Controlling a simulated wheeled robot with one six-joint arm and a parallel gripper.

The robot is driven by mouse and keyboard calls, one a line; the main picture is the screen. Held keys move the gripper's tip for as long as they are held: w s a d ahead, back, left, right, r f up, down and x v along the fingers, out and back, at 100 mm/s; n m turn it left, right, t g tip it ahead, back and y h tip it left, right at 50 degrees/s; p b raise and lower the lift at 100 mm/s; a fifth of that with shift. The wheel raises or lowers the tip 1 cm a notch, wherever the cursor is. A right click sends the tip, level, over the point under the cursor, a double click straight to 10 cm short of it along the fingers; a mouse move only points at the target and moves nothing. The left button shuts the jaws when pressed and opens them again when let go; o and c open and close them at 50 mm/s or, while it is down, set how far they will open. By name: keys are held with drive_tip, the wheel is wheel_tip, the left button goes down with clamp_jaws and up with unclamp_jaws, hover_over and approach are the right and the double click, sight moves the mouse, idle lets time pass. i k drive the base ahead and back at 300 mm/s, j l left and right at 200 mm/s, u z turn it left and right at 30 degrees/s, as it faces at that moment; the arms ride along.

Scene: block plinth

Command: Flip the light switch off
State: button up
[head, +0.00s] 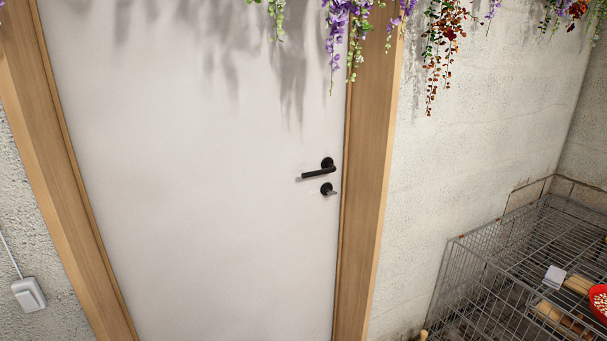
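A white light switch (29,294) is on the rough grey wall at the lower left of the head view, left of the door frame. It has a rocker in a pale housing, and a thin white cable runs up from it. I cannot tell from this view whether the rocker is in the on or off position. My gripper is not in view.
A white door (205,170) with a black handle (318,171) stands shut in a wooden frame (366,180). A wire cage (480,275) is at the lower right, with a red bowl (600,300) at its edge. Flowering vines (345,30) hang along the top.

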sight(25, 298)
drive_tip(key=j+u, duration=0.1)
drive_tip(key=u, duration=1.85)
drive_tip(key=i+j+z, duration=0.1)
drive_tip(key=i+z, duration=0.3)
drive_tip(key=i, duration=0.45)
